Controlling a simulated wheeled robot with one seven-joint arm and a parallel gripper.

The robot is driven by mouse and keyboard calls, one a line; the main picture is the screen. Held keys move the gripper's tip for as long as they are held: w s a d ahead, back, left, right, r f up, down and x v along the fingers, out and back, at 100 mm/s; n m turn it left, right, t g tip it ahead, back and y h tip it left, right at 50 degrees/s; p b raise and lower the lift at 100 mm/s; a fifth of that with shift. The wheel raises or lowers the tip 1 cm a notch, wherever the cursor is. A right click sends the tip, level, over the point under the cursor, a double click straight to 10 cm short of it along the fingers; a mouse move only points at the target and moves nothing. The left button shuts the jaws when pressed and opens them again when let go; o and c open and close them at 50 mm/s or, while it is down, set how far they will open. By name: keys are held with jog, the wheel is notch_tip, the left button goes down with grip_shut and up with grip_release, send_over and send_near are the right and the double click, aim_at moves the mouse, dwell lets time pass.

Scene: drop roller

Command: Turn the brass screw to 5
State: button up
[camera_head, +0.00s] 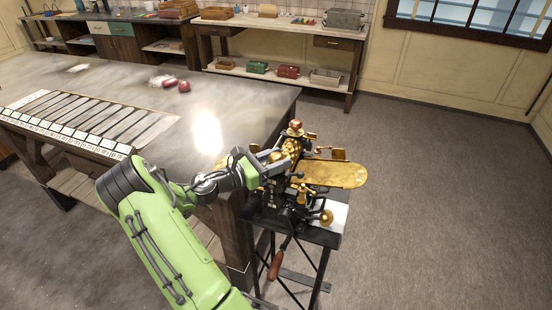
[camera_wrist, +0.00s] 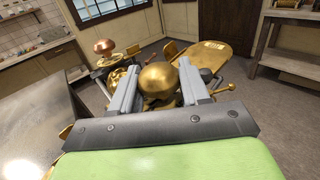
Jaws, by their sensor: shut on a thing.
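The brass screw's rounded brass head (camera_wrist: 159,80) sits between the two grey fingers of my gripper (camera_wrist: 158,92) in the wrist view, and the fingers are shut on it. In the head view my gripper (camera_head: 268,168) reaches the left side of the drop roller machine (camera_head: 293,147), and my arm hides much of the contact. The machine has brass rollers, a copper knob (camera_head: 295,125) on top and a long brass plate (camera_head: 335,173) to the right. No scale or number for the screw can be read in either view.
The machine stands on a dark metal stand (camera_head: 318,237) with a wooden-handled crank (camera_head: 275,264) hanging below. A large grey-topped table (camera_head: 235,105) is close on the left. A workbench (camera_head: 285,28) stands behind. The floor on the right is clear.

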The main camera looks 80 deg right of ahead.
jog(key=n+t+h, duration=0.3)
jog(key=t, duration=0.1)
jog(key=shift+s, duration=0.1)
jog(key=n+t, duration=0.1)
jog(key=n+t+h+b, duration=0.1)
jog(key=n+t, duration=0.1)
jog(key=t, duration=0.1)
jog(key=shift+f, duration=0.25)
jog(key=n+t+b, duration=0.1)
jog(key=t+b, duration=0.1)
jog(key=shift+n+t+h, duration=0.3)
jog(key=shift+h, duration=0.1)
jog(key=shift+r+n+t+b, duration=0.1)
jog(key=shift+n+t+b, duration=0.9)
jog(key=shift+t, duration=0.4)
jog(key=shift+t+b, duration=0.45)
jog(key=shift+t, duration=0.05)
jog(key=shift+n+t+b, duration=0.55)
jog(key=shift+n+t, duration=0.05)
jog(key=shift+t, duration=0.3)
jog(key=shift+n+t+y+b, duration=1.05)
jog(key=shift+n+t, duration=0.65)
jog(key=shift+t, duration=0.8)
